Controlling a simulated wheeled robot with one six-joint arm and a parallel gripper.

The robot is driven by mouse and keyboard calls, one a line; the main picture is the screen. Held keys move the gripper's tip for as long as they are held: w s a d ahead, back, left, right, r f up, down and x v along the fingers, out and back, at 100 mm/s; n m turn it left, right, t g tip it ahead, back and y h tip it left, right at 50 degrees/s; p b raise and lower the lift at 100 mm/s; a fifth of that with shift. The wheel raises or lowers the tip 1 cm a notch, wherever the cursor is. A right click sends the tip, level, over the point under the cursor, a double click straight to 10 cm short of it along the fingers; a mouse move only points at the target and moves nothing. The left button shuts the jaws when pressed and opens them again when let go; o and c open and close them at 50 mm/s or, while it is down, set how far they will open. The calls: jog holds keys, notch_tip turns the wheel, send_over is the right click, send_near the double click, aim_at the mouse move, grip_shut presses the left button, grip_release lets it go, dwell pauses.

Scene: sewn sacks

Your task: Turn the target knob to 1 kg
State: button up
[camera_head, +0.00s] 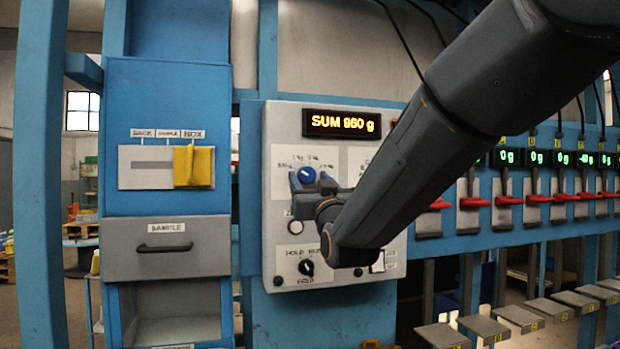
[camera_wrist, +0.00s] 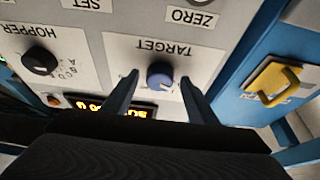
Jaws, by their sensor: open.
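The blue target knob (camera_head: 307,175) sits on the white control panel (camera_head: 285,250), inside a printed dial whose small labels are too blurred to read surely. In the wrist view the knob (camera_wrist: 160,75) appears upside down beside the word TARGET. My gripper (camera_wrist: 159,77) is open, with one dark finger on each side of the knob and a visible gap on both sides. In the head view my gripper (camera_head: 312,184) is at the knob, partly covering its lower edge. The pointer's exact setting cannot be told.
A display (camera_head: 342,123) above reads SUM 960 g. A black lower knob (camera_head: 306,268) and a HOPPER knob (camera_wrist: 40,60) are on the panel. A yellow slider handle (camera_head: 194,166) and a SAMPLE drawer (camera_head: 165,248) stand left. Red levers (camera_head: 475,202) line the right.

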jog(key=c, duration=1.1)
jog(key=shift+o, duration=0.2)
jog(key=shift+m, duration=0.3)
jog(key=m+h+b, duration=0.1)
jog(key=m, duration=0.1)
jog(key=m+h+b, duration=0.1)
jog(key=m+b, duration=0.1)
jog(key=shift+a+t+h, duration=0.2)
jog(key=shift+t+h, duration=0.1)
jog(key=shift+s+a+r+m+g+h+b, duration=0.15)
jog(key=shift+m+h+b, duration=0.4)
jog(key=shift+m, duration=1.1)
jog(key=shift+w+d+f+m+g+h+b, duration=0.1)
jog(key=shift+m+g+h+b, duration=0.15)
jog(key=shift+m+h, duration=1)
jog(key=shift+r+m, duration=0.1)
jog(key=shift+m, duration=0.4)
jog(key=o, duration=1.1)
jog(key=shift+a, duration=0.1)
jog(key=shift+c, duration=0.2)
